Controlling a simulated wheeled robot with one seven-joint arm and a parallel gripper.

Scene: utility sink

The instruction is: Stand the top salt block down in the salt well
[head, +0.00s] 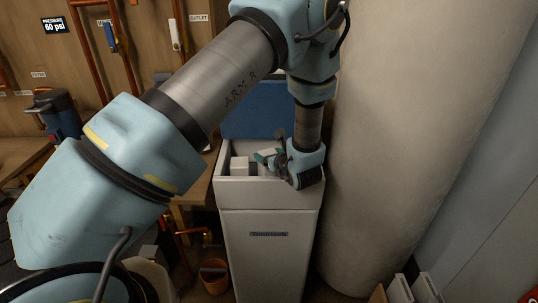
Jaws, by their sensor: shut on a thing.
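The salt well is the open top of a tall white cabinet (268,225), seen in the head view at the centre. A white block (239,164) shows inside the opening at the left. My gripper (267,157) is low at the well's opening, to the right of that block, with its fingers pointing left. It is shut on a pale piece, apparently a salt block, mostly hidden by the fingers and wrist. I cannot tell whether the held piece touches the well's floor or walls.
The blue lid (257,118) stands open behind the well. A large pale tank (415,120) rises close on the right. A wooden bench and copper pipes are on the left. An orange bucket (214,275) and white blocks (401,290) are low down.

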